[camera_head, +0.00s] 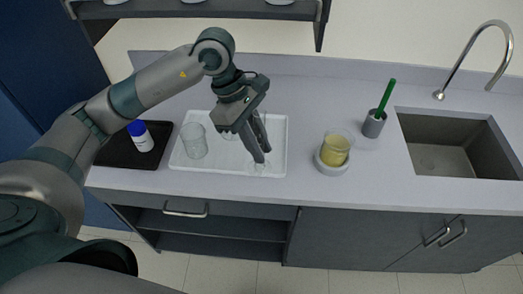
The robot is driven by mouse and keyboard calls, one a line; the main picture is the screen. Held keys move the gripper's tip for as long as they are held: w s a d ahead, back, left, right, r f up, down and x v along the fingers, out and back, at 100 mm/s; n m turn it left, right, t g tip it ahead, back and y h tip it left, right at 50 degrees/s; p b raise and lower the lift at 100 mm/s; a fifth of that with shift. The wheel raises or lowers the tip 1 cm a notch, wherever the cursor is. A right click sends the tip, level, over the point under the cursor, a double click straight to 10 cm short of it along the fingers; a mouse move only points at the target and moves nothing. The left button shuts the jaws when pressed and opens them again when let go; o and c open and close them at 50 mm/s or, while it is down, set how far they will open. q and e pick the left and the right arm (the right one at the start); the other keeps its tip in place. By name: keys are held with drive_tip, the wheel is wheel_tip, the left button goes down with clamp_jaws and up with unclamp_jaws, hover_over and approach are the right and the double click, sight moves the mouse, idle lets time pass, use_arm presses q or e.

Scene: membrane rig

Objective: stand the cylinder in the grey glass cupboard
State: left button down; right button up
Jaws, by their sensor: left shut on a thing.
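My left gripper (264,156) reaches down over the right part of the white tray (222,171) on the counter. It is shut on a clear glass piece, apparently the cylinder (257,169); only its faint lower part shows, and the gripper hides much of the rest. I cannot tell whether its foot touches the tray. Grey cupboard fronts (350,235) are under the counter, with an open shelf section (215,228) at the left. I cannot tell which unit is the glass cupboard. My right gripper is not in view.
A clear beaker (194,141) stands in the tray's left part. A white bottle with a blue cap (141,137) is on a black tray. A beaker of yellow liquid (335,151), a green brush in a holder (374,122) and a sink (455,145) are to the right. A wall shelf (205,10) hangs above.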

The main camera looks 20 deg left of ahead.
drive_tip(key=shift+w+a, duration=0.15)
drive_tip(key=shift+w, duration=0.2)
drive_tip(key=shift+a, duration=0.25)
